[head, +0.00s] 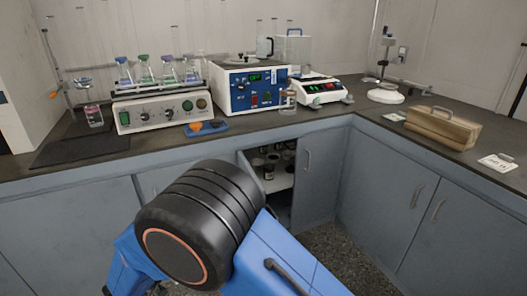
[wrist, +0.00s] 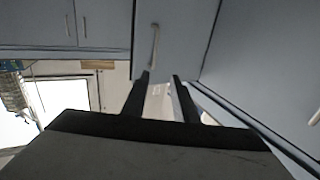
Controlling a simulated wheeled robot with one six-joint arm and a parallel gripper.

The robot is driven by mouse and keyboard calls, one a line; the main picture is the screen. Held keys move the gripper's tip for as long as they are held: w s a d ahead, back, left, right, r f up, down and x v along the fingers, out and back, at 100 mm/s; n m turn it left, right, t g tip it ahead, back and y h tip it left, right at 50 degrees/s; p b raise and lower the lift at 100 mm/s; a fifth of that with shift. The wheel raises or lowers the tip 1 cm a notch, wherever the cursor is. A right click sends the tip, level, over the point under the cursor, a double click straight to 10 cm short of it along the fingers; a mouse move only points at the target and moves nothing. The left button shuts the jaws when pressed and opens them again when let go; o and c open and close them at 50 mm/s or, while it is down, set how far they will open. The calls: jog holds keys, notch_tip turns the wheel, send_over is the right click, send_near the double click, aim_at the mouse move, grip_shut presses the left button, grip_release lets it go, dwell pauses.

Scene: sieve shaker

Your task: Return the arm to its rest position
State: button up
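My gripper (wrist: 162,75) shows in the wrist view as two dark fingers standing apart. It is open, with nothing seen between the fingers. A grey-blue cabinet door with a handle (wrist: 154,42) lies beyond the fingertips, and I see a gap between tips and handle. In the head view my blue arm with its black joint fills the lower middle, in front of the cabinets; the gripper itself is not seen there.
An open cabinet door (head: 318,178) stands out below the counter, beside a shelf of small jars (head: 269,172). On the counter are a stirrer with flasks (head: 160,112), a blue-and-white machine (head: 250,89), a balance (head: 322,91) and a wooden case (head: 440,128). Speckled floor (head: 340,250) shows.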

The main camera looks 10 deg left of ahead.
jog(key=w+d+r+n+y, duration=0.1)
jog(key=w+d+r+y, duration=0.3)
jog(key=w+r, duration=0.45)
jog(key=w+d+r+y, duration=0.35)
jog(key=w+r, duration=0.25)
jog(key=w, duration=0.5)
jog(key=w+d+r+n+g+y, duration=0.25)
jog(key=d+r+y, duration=0.35)
jog(key=d+r, duration=0.6)
jog(key=s+d+f+n+g+h, duration=0.1)
jog(key=s+d+f+g, duration=0.1)
jog(key=s+d, duration=1)
jog(key=s+d+f+n+g+h, duration=0.1)
jog(key=s+d+f, duration=0.4)
jog(key=s+d, duration=0.8)
jog(key=s+d+f+n+g+h, duration=0.1)
jog(key=s+d+f+g, duration=0.3)
jog(key=s+d, duration=0.8)
jog(key=shift+s+d+g+h, duration=0.3)
jog(key=shift+d+g+h, duration=0.15)
jog(key=shift+g+h, duration=0.15)
jog(key=shift+w, duration=0.2)
